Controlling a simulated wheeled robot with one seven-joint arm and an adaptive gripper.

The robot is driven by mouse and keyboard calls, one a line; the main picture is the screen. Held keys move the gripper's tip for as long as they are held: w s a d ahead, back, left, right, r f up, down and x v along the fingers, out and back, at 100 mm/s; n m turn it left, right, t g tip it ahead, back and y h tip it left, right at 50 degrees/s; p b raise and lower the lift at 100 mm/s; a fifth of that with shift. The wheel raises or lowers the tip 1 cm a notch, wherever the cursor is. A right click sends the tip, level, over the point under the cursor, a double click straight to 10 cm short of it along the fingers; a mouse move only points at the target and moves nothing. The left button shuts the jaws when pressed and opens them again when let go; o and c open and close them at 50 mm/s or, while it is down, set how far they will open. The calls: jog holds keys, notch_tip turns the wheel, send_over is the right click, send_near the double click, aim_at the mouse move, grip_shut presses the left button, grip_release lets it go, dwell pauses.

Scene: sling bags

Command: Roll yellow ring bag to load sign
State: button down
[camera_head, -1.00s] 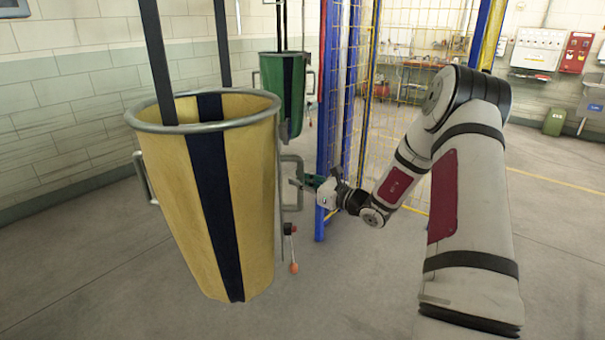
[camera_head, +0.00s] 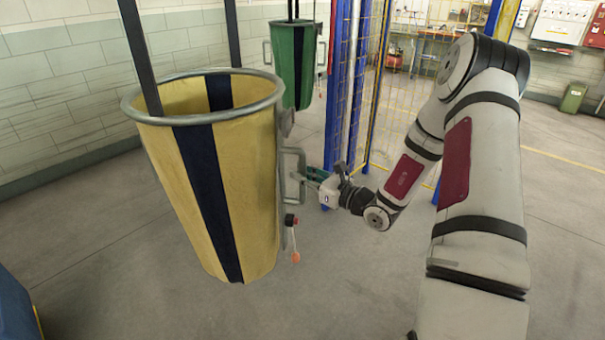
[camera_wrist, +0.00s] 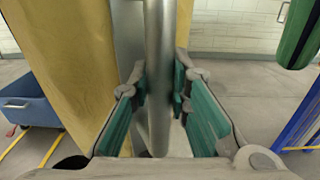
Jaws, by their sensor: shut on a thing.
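The yellow ring bag (camera_head: 234,190) hangs from dark straps at the left of the head view, with a grey metal ring at its open top and a dark stripe down its side. A metal handle (camera_head: 300,165) stands out from its right side. My gripper (camera_head: 313,177) is at this handle. In the wrist view the grey bar of the handle (camera_wrist: 160,80) stands upright between my green-padded fingers (camera_wrist: 160,105), which are shut on it. The yellow cloth (camera_wrist: 68,55) fills the left of that view. No load sign can be made out.
A green bag (camera_head: 292,65) hangs behind, and a blue and yellow mesh fence (camera_head: 375,90) stands right of it. A blue cart (camera_wrist: 30,108) is at the left in the wrist view. A small lever with an orange knob (camera_head: 296,257) hangs beside the yellow bag. Grey floor is open at the right.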

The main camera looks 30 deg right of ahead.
jog(key=c, duration=1.6)
grip_release()
jog(key=shift+d+f, duration=0.1)
jog(key=shift+d, duration=0.15)
jog(key=shift+o, duration=0.6)
jog(key=shift+a, duration=0.15)
jog(key=v, duration=1.2)
